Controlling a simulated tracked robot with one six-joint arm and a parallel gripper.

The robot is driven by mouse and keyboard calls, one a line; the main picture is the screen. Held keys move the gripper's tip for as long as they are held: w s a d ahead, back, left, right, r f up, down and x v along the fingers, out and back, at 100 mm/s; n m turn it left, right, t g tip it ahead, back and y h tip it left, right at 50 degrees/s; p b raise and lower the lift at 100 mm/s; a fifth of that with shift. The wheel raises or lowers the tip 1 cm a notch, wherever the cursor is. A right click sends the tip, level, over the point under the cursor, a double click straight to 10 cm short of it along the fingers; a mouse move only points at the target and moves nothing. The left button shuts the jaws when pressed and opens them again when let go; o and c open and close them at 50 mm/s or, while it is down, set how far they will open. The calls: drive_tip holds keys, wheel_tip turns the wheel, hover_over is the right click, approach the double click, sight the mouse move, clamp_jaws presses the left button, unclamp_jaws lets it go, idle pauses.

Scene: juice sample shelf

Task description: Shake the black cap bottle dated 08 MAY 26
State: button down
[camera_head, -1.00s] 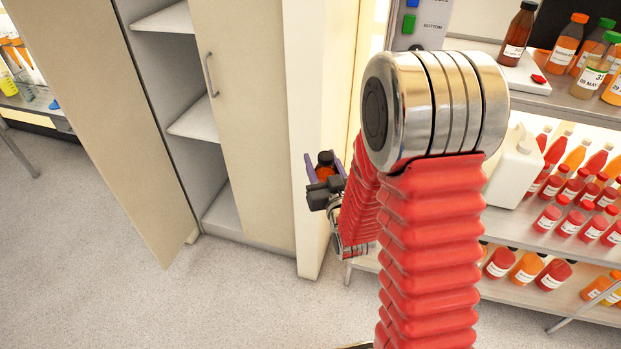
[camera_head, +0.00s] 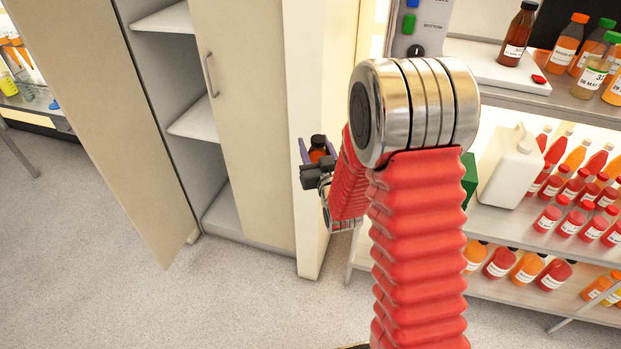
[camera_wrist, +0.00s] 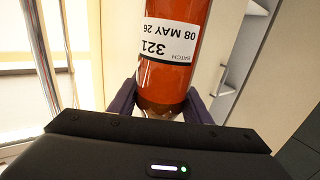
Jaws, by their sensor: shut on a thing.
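An orange bottle (camera_wrist: 172,75) is held between the purple fingers of my gripper (camera_wrist: 160,103) in the wrist view. Its white label reads "BATCH 321" and "08 MAY 26", upside down in that view. In the head view the small bottle (camera_head: 317,155) shows a dark top and sits in my gripper (camera_head: 318,152), in front of the pale cabinet's side edge. My gripper is shut on it, in the air above the floor. The label does not show in the head view.
A tall cabinet (camera_head: 240,120) with one door open stands at the left. At the right, shelves hold several red and orange bottles (camera_head: 570,190), a white jug (camera_head: 510,165) and a brown bottle (camera_head: 518,35) on a white device. Open floor (camera_head: 110,290) lies at front left.

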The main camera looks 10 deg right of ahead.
drive_tip(key=s+a, duration=0.3)
drive_tip(key=s, duration=0.2)
idle(2.0)
drive_tip(key=shift+s+a, duration=0.1)
